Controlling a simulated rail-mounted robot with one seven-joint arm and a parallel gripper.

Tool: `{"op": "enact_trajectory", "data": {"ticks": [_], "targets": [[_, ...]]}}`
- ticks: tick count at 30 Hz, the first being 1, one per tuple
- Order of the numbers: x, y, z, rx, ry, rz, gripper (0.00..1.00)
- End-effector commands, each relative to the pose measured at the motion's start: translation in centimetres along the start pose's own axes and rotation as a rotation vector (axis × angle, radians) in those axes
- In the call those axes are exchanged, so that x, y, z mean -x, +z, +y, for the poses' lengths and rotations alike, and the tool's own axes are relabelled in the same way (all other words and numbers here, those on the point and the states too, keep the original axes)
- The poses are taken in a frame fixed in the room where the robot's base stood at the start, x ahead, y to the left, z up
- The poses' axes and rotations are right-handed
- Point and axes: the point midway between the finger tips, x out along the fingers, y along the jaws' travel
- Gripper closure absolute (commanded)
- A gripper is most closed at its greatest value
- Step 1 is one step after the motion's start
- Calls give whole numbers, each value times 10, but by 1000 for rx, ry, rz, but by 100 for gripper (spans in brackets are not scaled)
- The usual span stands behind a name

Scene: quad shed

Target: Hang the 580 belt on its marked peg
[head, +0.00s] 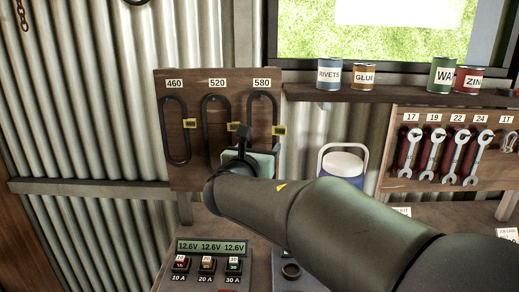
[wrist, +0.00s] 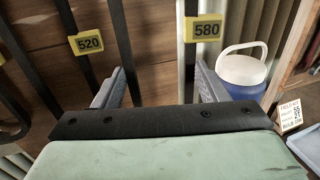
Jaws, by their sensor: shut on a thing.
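The 580 belt (head: 263,96) is a black loop with a yellow tag, upright against the wooden board (head: 195,80), its top just below the 580 label (head: 262,83). Whether its top rests on a peg is too small to tell. My gripper (head: 248,152) is in front of its lower part and hides it. In the wrist view, the belt's two strands and the 580 tag (wrist: 207,29) show; the strands run down between the fingers of my gripper (wrist: 160,88), which is shut on them. The 520 belt (head: 205,120) and 460 belt (head: 164,130) hang to the left.
A blue-and-white cooler (head: 342,162) stands right of the board. A shelf (head: 385,91) with several cans is at upper right, above a wrench board (head: 450,125). A meter panel (head: 211,247) is on the bench below. The 520 tag (wrist: 89,41) is close left of my gripper.

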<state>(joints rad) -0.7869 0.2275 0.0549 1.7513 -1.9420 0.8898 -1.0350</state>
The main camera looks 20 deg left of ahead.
Motion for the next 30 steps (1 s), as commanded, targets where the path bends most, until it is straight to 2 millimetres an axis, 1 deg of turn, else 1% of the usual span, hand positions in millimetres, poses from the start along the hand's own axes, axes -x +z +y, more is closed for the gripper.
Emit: {"op": "enact_trajectory", "data": {"ticks": [15, 18, 23, 30], "targets": [[-30, -1, 8, 1, -1, 0, 57], [-35, -7, 9, 0, 0, -1, 57], [-40, -10, 11, 0, 0, -1, 57], [-42, -13, 11, -1, 0, -1, 57]]}}
